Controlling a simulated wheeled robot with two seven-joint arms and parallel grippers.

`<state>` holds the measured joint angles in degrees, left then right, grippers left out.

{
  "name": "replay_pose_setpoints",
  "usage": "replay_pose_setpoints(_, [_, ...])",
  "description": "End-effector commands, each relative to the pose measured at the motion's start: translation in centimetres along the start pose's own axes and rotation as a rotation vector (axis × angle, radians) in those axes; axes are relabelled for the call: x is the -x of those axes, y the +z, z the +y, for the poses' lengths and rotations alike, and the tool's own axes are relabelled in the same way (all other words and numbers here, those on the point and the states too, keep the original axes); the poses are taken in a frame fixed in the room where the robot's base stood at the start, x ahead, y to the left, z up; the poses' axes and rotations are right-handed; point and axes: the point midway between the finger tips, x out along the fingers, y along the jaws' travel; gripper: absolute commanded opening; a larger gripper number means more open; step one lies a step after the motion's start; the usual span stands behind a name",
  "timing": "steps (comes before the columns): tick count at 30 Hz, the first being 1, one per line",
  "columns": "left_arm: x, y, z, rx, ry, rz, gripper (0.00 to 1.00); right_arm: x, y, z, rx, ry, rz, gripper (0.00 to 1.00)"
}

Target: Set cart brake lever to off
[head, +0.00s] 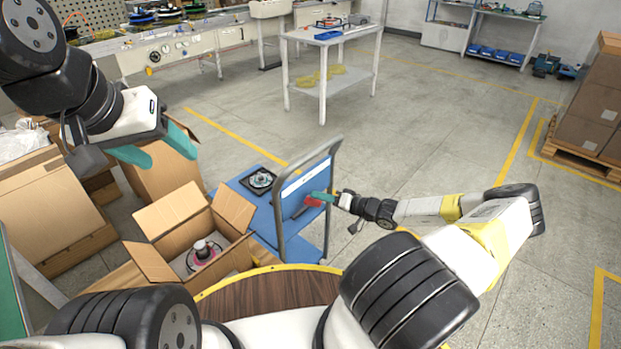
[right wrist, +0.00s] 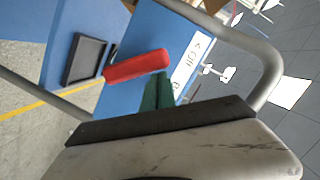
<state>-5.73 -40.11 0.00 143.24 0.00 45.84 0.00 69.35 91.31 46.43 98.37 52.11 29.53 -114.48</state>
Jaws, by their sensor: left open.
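The blue cart (head: 258,218) stands in front of me with a grey tube handle frame. The red brake lever (head: 314,201) is on the cart's blue upright panel, below a white label strip. In the right wrist view the red lever (right wrist: 137,66) lies across the picture beside the label (right wrist: 190,62). My right gripper (head: 325,197) is at the lever. Its green fingers (right wrist: 157,92) are close together, with their tips right at the lever's edge; firm contact cannot be told. My left gripper (head: 155,148) is open and empty at the upper left, far from the cart.
An open cardboard box (head: 190,235) with a motor part stands left of the cart. A dark square tray (head: 259,180) with a part lies on the cart bed. The round wooden top (head: 270,292) is close in front.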

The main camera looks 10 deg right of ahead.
Motion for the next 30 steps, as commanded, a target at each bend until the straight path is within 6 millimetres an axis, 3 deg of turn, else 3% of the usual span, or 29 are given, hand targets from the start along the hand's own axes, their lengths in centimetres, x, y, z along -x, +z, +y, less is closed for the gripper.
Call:
replay_pose_setpoints(11, [0.0,0.0,0.0,0.000,0.000,0.000,0.61,0.0,0.1,0.0,-0.001,0.000,-0.004,0.00])
replay_pose_setpoints(14, [0.0,0.0,0.0,0.000,0.000,0.000,0.61,0.1,-0.9,0.1,0.001,0.001,-0.005,0.00])
replay_pose_setpoints(19, [0.0,0.0,0.0,0.000,0.000,0.000,0.61,0.5,-4.4,0.0,0.007,-0.002,-0.008,0.00])
replay_pose_setpoints(24, [0.0,0.0,0.0,0.000,0.000,0.000,0.61,4.8,-4.4,0.0,0.001,0.000,-0.005,0.00])
replay_pose_setpoints(30, [0.0,0.0,0.0,0.000,0.000,0.000,0.61,8.5,-4.4,-0.1,0.000,-0.002,-0.005,0.00])
